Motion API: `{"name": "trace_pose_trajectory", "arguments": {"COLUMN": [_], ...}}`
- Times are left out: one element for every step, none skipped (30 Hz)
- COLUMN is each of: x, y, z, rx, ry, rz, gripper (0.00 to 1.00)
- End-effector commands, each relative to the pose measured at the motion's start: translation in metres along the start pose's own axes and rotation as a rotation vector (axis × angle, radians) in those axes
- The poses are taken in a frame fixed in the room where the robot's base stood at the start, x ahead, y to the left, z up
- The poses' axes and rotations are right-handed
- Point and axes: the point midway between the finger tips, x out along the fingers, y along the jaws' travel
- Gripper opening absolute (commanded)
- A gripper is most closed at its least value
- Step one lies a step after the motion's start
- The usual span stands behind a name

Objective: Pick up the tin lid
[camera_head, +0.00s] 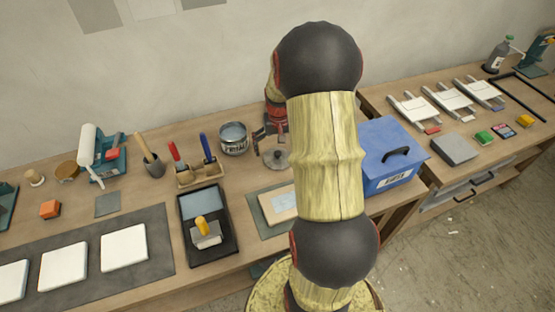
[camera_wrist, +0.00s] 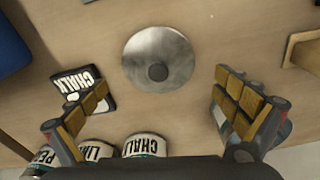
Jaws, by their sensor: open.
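The tin lid is a round grey metal disc with a dark knob at its centre. It lies flat on the wooden bench in the wrist view (camera_wrist: 158,45), and it also shows in the head view (camera_head: 277,160), partly behind my arm. My gripper (camera_wrist: 162,90) is open, with one finger on each side of the picture. The lid shows between and beyond the fingertips, and nothing is held. I cannot tell the exact height of the fingers above the bench.
Several labelled tins (camera_wrist: 145,146) stand along the wrist view's bottom edge. A dark CHALK-labelled item (camera_wrist: 70,84) is beside the left finger. An open tin (camera_head: 233,139) and a wooden tool holder (camera_head: 200,176) stand left of the lid; a blue box (camera_head: 392,150) stands right.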

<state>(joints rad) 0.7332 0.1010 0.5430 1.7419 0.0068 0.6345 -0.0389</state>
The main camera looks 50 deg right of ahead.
Motion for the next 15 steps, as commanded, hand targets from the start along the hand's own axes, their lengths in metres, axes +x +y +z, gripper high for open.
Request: {"name": "trace_pose_trajectory", "arguments": {"x": [0.011, 0.016, 0.022, 0.026, 0.030, 0.033, 0.034, 0.034, 0.034, 0.034, 0.033, 0.033, 0.033, 0.033, 0.033], "y": [0.002, 0.003, 0.002, 0.002, 0.002, 0.002, 0.002, 0.002, 0.002, 0.002, 0.002, 0.002, 0.002, 0.002, 0.002], "z": [0.002, 0.003, 0.003, 0.003, 0.003, 0.003, 0.002, 0.002, 0.002, 0.002, 0.002, 0.002, 0.002, 0.002, 0.002], "rx": [0.001, 0.001, 0.000, 0.000, 0.000, 0.000, 0.000, 0.000, 0.000, 0.000, 0.000, 0.000, 0.000, 0.000, 0.000], "ry": [-0.002, -0.002, -0.003, -0.003, -0.003, -0.002, -0.001, 0.000, 0.000, 0.001, 0.001, 0.000, 0.000, 0.000, 0.000], "rz": [0.000, 0.000, 0.000, 0.000, 0.000, 0.000, 0.000, 0.000, 0.000, 0.000, 0.000, 0.000, 0.000, 0.000, 0.000], "gripper": [1.00, 1.00, 1.00, 1.00, 1.00, 1.00, 1.00, 1.00, 1.00, 1.00, 1.00, 1.00, 1.00, 0.99, 0.97]}}
